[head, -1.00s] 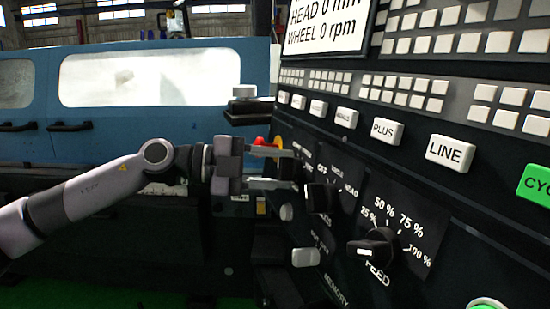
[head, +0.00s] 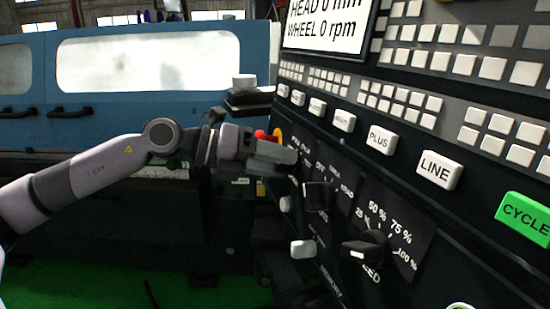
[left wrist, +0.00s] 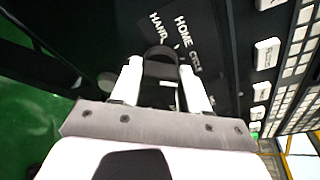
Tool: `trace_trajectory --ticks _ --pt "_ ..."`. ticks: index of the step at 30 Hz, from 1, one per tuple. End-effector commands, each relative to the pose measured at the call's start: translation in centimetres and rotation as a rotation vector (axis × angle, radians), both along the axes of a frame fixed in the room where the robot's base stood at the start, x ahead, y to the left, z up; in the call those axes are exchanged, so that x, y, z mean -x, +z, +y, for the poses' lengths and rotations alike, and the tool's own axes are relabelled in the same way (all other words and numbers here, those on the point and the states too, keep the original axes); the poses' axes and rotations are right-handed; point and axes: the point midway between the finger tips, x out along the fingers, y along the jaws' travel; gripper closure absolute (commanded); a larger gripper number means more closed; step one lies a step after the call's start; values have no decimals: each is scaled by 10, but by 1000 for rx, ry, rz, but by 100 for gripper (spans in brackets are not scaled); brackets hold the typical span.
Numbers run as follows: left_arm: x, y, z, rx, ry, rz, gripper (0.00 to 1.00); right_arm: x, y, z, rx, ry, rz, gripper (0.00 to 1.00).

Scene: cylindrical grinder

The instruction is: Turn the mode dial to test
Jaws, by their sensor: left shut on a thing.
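The mode dial (left wrist: 160,62) is a dark round knob on the black control panel, with HAND, HOME and CYCLE lettering around it in the left wrist view. My left gripper (left wrist: 160,82) has one pale finger on each side of the knob and is shut on it. In the head view my left gripper (head: 280,155) is against the panel's left part and hides the dial. I cannot make out a TEST label or exactly where the knob points. My right gripper is not in view.
An axis dial (head: 317,195) and a feed dial (head: 365,250) sit to the right of the gripper. A red button (head: 260,134) is close behind it. White keys and a green CYCLE button (head: 524,217) line the panel. The blue machine (head: 150,125) stands behind.

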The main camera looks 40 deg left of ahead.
Motion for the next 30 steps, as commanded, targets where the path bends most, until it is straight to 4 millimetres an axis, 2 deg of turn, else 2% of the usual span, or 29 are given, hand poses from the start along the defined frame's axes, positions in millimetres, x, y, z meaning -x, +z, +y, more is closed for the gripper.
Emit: trace_trajectory --ticks 15,30 --pt "1 1 -1 -267 -61 -198 86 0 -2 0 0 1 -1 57" --pt "1 1 -1 -317 -71 -233 86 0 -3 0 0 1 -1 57"
